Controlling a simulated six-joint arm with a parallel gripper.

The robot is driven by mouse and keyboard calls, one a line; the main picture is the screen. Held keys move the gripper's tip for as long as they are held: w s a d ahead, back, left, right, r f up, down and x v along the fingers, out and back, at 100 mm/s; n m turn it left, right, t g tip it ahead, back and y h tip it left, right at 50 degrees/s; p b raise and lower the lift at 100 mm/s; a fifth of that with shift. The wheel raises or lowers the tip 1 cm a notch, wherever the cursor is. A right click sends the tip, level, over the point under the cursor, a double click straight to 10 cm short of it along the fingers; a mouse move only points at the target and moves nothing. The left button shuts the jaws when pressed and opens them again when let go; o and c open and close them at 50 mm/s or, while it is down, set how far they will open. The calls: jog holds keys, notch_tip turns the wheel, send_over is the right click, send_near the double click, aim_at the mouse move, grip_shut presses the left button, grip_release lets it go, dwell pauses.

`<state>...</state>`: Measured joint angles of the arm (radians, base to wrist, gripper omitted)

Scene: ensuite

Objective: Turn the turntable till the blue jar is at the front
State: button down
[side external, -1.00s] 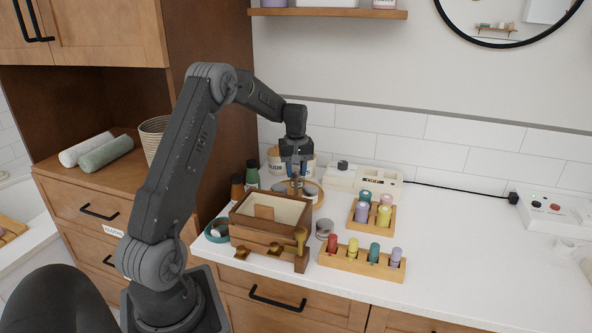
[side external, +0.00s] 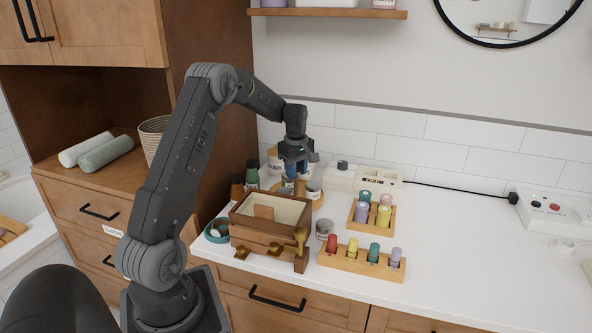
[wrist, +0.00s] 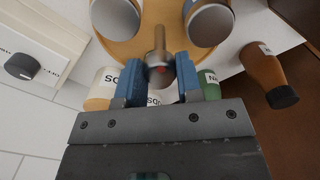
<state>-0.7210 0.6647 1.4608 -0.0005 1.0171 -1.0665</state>
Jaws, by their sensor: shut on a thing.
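The wooden turntable (wrist: 150,22) shows at the top of the wrist view, and its edge shows behind the wooden box in the side view (side external: 322,201). Two jars stand on it, the left jar (wrist: 115,20) and the right jar (wrist: 209,24). Both look grey from above, so I cannot tell which is blue. One jar shows in the side view (side external: 313,190), beside my gripper. An upright grey peg (wrist: 157,42) with a reddish end rises from the turntable. My gripper (wrist: 157,72) is shut on this peg with its blue fingers; it also shows in the side view (side external: 295,165).
A green bottle (wrist: 209,86), a brown bottle (wrist: 264,66) and a cream labelled bottle (wrist: 102,88) stand close to my fingers. The open wooden box (side external: 265,232) is in front. Racks of coloured rollers (side external: 360,262) stand right. The counter further right is mostly clear.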

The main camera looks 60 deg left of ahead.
jog(key=shift+r+n, duration=0.15)
jog(key=shift+n, duration=1.65)
jog(key=c, duration=0.8)
grip_release()
jog(key=shift+r, duration=6.85)
jog(key=shift+d, duration=0.1)
